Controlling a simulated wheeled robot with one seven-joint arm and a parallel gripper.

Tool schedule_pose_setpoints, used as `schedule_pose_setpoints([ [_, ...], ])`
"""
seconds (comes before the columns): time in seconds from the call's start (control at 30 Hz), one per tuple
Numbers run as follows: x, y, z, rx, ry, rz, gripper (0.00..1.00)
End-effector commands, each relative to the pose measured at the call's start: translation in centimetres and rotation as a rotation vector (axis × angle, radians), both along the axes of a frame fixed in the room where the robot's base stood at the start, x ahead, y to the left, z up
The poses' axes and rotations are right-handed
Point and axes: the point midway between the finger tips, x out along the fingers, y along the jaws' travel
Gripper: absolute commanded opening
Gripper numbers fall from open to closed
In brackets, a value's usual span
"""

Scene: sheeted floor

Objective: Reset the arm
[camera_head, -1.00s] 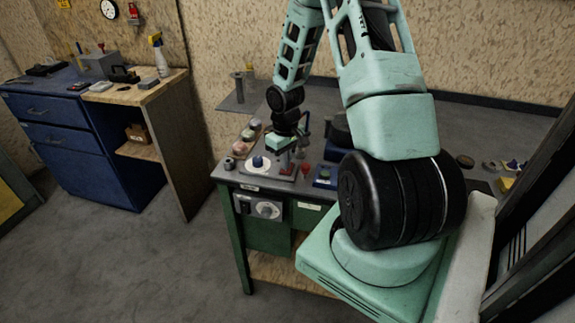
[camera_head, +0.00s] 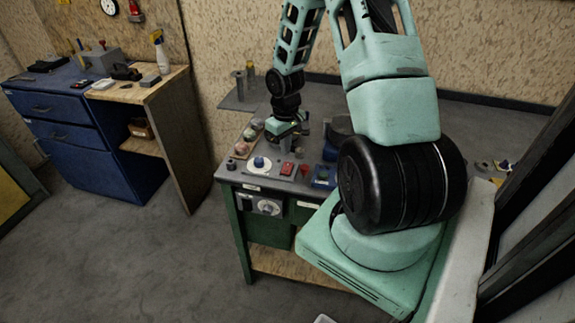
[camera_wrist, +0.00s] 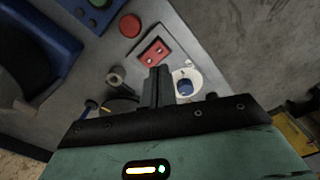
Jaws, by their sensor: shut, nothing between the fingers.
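My gripper (camera_wrist: 158,85) is shut and empty in the wrist view, its fingers pressed together above the bench panel. In the head view my gripper (camera_head: 280,138) hangs from my arm over the front left part of the green-legged workbench (camera_head: 228,184). Below and around it are a blue knob on a white dial (camera_head: 260,163) and a red switch block (camera_head: 287,169). My upper arm hides much of the bench's right side.
A blue drawer cabinet (camera_head: 65,135) with a wooden shelf top (camera_head: 140,92) stands at the left; a spray bottle (camera_head: 161,55) is on it. Small colored balls (camera_head: 243,144) sit at the bench's left edge. The grey floor (camera_head: 130,260) is clear.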

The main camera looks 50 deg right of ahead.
Motion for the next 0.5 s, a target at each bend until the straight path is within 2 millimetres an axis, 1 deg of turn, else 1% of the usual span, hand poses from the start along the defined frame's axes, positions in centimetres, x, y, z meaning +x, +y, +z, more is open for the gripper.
schedule_pose_setpoints([
  [0.37, 0.0, 0.0, -0.1, 0.000, 0.000, 0.000, 0.00],
  [0.43, 0.2, 0.4, 0.1, 0.000, -0.001, 0.007, 0.00],
  [0.47, 0.4, 0.8, 0.3, 0.000, -0.002, 0.015, 0.00],
  [0.5, 0.8, 1.7, 0.8, -0.002, -0.004, 0.029, 0.00],
])
